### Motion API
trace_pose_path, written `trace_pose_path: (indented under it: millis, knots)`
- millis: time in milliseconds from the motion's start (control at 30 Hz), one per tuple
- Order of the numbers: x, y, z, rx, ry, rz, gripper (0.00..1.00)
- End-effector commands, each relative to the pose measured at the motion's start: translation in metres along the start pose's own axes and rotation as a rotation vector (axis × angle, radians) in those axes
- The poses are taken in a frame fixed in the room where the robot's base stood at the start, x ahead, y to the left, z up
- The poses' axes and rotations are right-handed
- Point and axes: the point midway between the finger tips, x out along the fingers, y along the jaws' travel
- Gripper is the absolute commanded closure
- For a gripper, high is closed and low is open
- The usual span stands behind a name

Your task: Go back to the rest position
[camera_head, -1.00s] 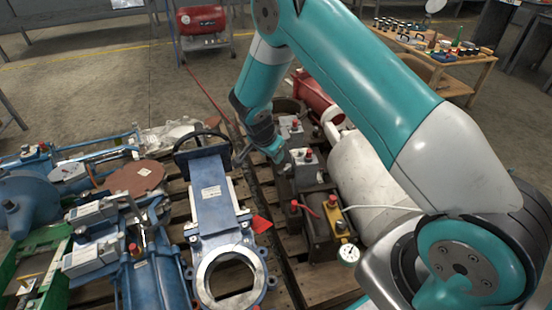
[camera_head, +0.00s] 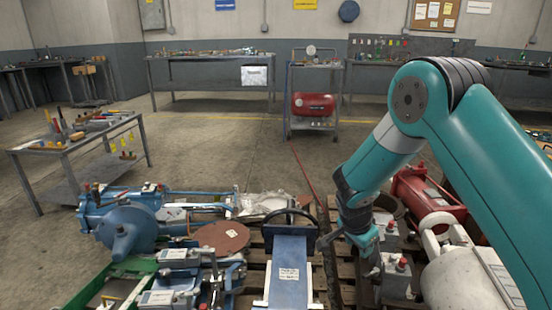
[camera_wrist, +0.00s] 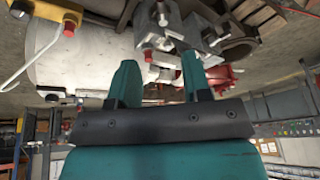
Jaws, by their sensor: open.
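My teal arm reaches in from the right side of the head view. My gripper (camera_head: 350,243) hangs low over the pallets, near grey blocks with red knobs (camera_head: 395,272). In the wrist view its two teal fingers (camera_wrist: 160,80) stand apart with nothing between them. Beyond the fingers, the wrist view shows a grey metal block (camera_wrist: 195,25) and a pale cylinder (camera_wrist: 80,55). I cannot tell how far the fingertips are from the block.
A blue gate valve (camera_head: 288,270), a blue pump (camera_head: 125,225) and a brown disc (camera_head: 222,237) lie on the left pallet. A red cylinder (camera_head: 425,195) and a white tank (camera_head: 465,282) lie at right. Bare floor (camera_head: 230,150) stretches behind, towards a red-tank cart (camera_head: 313,105).

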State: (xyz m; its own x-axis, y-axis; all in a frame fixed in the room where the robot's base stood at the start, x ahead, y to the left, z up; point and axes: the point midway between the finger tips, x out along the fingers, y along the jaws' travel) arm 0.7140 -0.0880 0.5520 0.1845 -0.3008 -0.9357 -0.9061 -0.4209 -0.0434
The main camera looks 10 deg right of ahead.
Motion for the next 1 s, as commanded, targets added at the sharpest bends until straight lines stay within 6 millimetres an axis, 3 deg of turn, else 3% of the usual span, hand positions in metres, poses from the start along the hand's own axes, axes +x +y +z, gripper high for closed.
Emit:
trace_pose_path:
  millis: [133, 233, 400, 500, 700, 900, 1000]
  knots:
    - [-0.070, 0.006, 0.015, -0.210, -0.111, -0.068, 0.56]
    - [-0.128, 0.023, 0.034, -0.427, -0.205, -0.140, 0.56]
    - [-0.217, 0.073, 0.071, -0.826, -0.327, -0.296, 0.56]
    - [-0.256, 0.108, 0.091, -1.042, -0.370, -0.391, 0.56]
    - [-0.304, 0.169, 0.123, -1.385, -0.403, -0.551, 0.56]
    - [-0.335, 0.223, 0.148, -1.669, -0.400, -0.689, 0.56]
    - [-0.364, 0.217, 0.134, -1.654, -0.405, -0.679, 0.56]
